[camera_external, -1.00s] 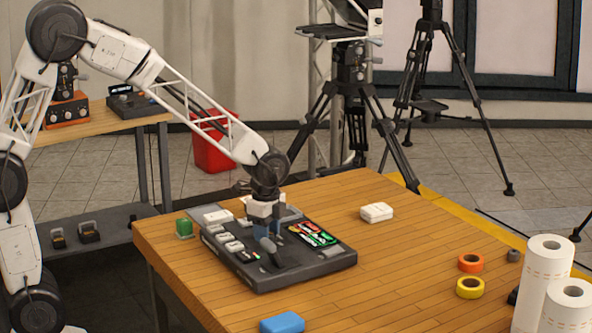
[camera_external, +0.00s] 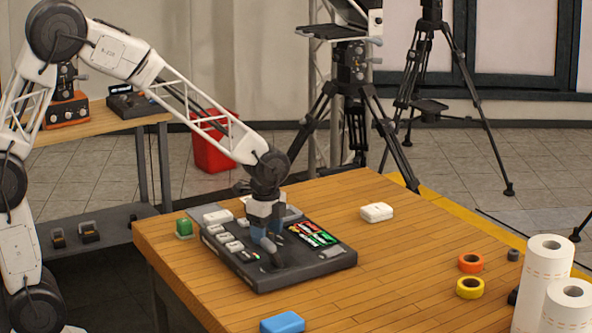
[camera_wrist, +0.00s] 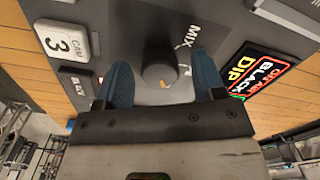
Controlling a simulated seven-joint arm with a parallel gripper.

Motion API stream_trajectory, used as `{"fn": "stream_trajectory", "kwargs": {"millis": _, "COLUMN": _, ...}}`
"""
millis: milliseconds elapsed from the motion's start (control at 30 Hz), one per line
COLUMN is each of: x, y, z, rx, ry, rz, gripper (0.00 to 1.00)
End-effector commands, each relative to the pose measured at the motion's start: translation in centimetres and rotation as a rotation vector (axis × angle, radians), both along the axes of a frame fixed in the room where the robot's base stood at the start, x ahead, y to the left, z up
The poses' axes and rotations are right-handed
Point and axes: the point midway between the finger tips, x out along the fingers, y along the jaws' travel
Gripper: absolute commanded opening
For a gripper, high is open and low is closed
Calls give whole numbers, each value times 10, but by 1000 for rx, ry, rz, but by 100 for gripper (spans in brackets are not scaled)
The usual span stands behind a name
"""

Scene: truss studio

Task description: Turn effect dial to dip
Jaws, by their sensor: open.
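The effect dial (camera_wrist: 160,66) is a dark round knob on the grey switcher console (camera_external: 305,279), with a small pale mark on its lower edge in the wrist view. The printed word MIX (camera_wrist: 186,36) sits to its upper right; other printing around the dial is partly hidden. My gripper (camera_wrist: 163,78) is open, one blue finger on each side of the dial with gaps visible. In the external view my gripper (camera_external: 266,241) is low over the console, and the dial cannot be made out there.
A lit tag panel (camera_wrist: 262,70) reads ON AIR, BLACK and DIP. A white button marked CAM 3 (camera_wrist: 64,43) is left of the dial. A dark lever (camera_external: 270,248) stands near my fingers.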

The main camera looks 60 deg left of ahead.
Motion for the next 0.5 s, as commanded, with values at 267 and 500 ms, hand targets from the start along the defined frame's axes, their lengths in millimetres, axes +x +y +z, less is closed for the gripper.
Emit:
{"fn": "stream_trajectory", "kwargs": {"millis": 267, "x": 0, "y": 0, "z": 12, "rx": 0, "ry": 0, "rz": 0, "gripper": 63}}
{"fn": "stream_trajectory", "kwargs": {"millis": 500, "x": 0, "y": 0, "z": 40, "rx": 0, "ry": -2, "rz": 0, "gripper": 63}}
